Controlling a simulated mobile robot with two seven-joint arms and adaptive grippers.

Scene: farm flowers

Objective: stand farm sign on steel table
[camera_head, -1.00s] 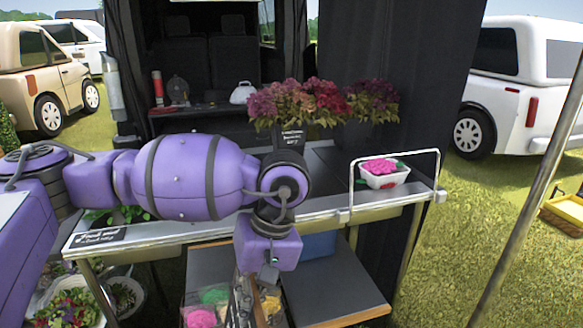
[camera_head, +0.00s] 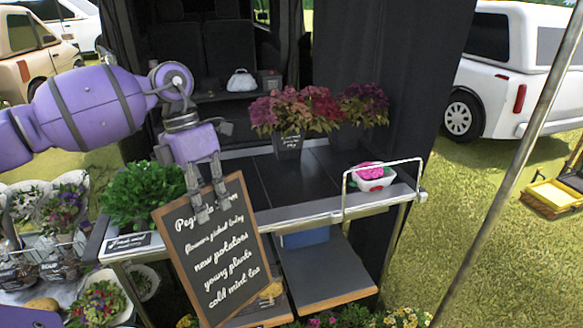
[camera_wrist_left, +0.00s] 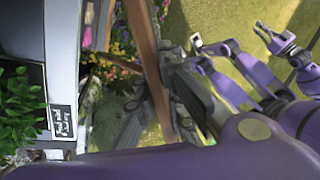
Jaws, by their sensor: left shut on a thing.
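The farm sign (camera_head: 222,255) is a black chalkboard in a wooden frame with white handwriting. My left gripper (camera_head: 203,212) is shut on its upper edge, and the sign hangs tilted in front of the steel table (camera_head: 300,211). In the left wrist view the sign shows nearly edge-on as a wooden strip (camera_wrist_left: 149,65) between my left fingers (camera_wrist_left: 168,105). The steel table has a dark top with bare room in its middle. Part of a purple arm with a gripper, likely my right one (camera_wrist_left: 270,40), shows there; its jaw state is unclear.
A small label (camera_head: 128,243) sits at the front left. A pole (camera_head: 505,160) stands at right.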

